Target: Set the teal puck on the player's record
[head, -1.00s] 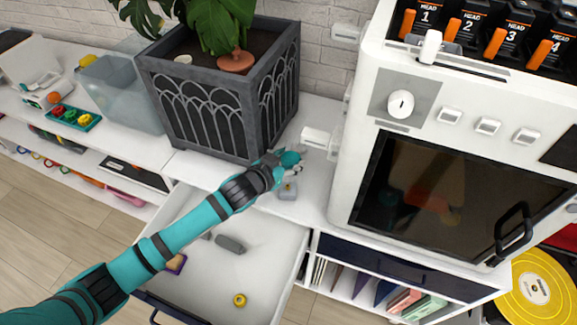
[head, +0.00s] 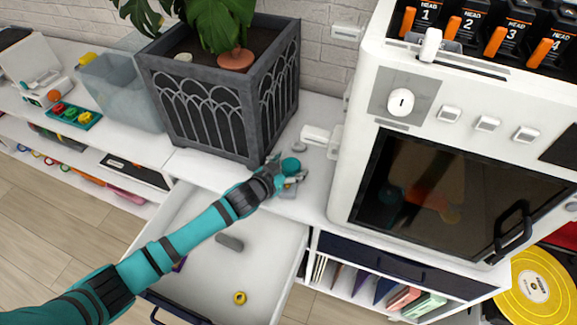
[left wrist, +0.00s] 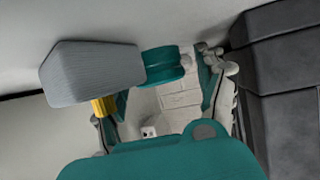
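The teal puck (head: 291,166) is on the white counter top between the planter and the oven-like machine. My left gripper (head: 285,175) is at the puck, its fingers spread on either side. In the left wrist view the puck (left wrist: 163,68) shows between the fingertips (left wrist: 163,80), with a gap at the right finger; contact on the left side is hard to tell. The yellow record (head: 538,288) lies at the lower right, partly cut off by the frame edge; its player is mostly out of view. My right gripper is not in view.
A small grey item (head: 288,190) is close beside the gripper; a grey block (left wrist: 92,72) shows in the wrist view. The planter (head: 215,110) stands left, the white machine (head: 352,150) right. An open drawer (head: 205,275) lies below my left arm.

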